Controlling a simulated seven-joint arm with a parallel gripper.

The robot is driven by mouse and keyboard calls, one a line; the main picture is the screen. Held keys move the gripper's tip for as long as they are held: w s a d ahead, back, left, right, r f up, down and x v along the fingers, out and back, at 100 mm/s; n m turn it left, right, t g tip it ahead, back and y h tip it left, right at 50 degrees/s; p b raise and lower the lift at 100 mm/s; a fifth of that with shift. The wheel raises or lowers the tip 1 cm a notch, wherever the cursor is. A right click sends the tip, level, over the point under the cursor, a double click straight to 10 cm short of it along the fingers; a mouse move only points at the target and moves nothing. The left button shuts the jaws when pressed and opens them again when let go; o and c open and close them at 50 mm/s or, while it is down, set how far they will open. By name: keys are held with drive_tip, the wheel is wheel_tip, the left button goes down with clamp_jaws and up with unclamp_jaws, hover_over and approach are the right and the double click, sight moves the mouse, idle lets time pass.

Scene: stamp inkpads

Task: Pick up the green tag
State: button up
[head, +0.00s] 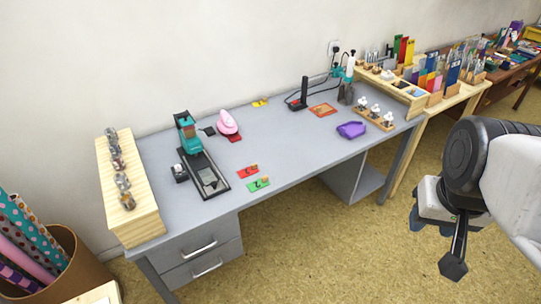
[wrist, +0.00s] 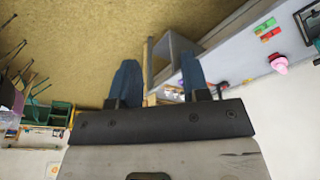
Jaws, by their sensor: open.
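The green tag (head: 258,183) lies flat near the front edge of the grey desk, just in front of a red tag (head: 248,171). In the wrist view the green tag (wrist: 266,24) shows small at the upper right, with the red tag (wrist: 270,34) beside it. My gripper (head: 432,222) is off to the right of the desk in the head view, well away from the green tag. In the wrist view its two blue fingers (wrist: 157,82) are spread apart with nothing between them.
On the desk (head: 300,150) stand a teal stamp press (head: 188,135), a pink object (head: 228,122), a purple tray (head: 351,130) and a wooden stamp holder (head: 373,117). A wooden rack (head: 130,190) is at the left end. The desk around the tags is mostly clear.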

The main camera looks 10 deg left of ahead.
drive_tip(key=shift+w, duration=0.1)
idle(0.6)
drive_tip(key=w+a+f+m, duration=0.1)
drive_tip(key=w+a, duration=0.2)
drive_tip(key=w, duration=0.3)
drive_tip(key=w+a+m, duration=0.1)
drive_tip(key=w+a, duration=0.2)
drive_tip(key=w, duration=0.4)
drive_tip(key=m+g, duration=0.3)
drive_tip(key=m, duration=0.4)
hover_over(263, 178)
drive_tip(key=f, duration=2.6)
drive_tip(key=shift+d+f, duration=0.1)
drive_tip(key=shift+d, duration=0.15)
drive_tip(key=shift+w+a+f, duration=0.1)
drive_tip(key=shift+a+f, duration=0.2)
drive_tip(key=shift+f, duration=1.3)
